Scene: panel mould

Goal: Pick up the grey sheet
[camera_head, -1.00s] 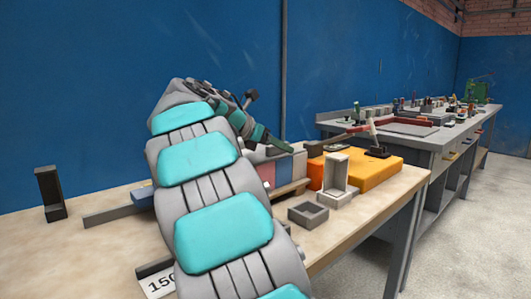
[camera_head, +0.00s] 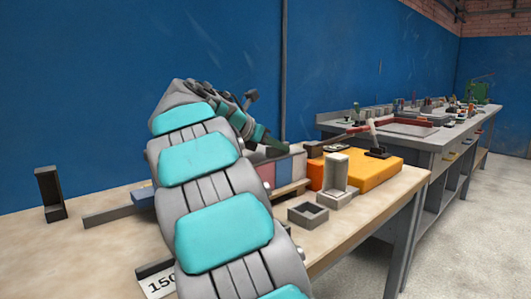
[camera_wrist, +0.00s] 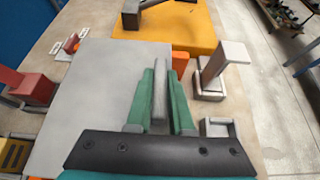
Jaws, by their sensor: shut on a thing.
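My gripper (camera_wrist: 161,76) has green fingers, closed on both sides of a narrow grey strip in the wrist view. A wide flat grey sheet (camera_wrist: 100,90) fills the area left of the fingers. Its right part runs behind them, so I cannot see clearly how the strip joins it. In the head view, my gripper (camera_head: 272,149) is at the top of a row of upright panels, partly hidden by my arm.
An orange slab (camera_head: 368,170) lies beyond the panels. A pale upright holder (camera_head: 336,174) and a small grey open box (camera_head: 308,214) stand to the right. A black bracket (camera_head: 50,194) stands at the far left.

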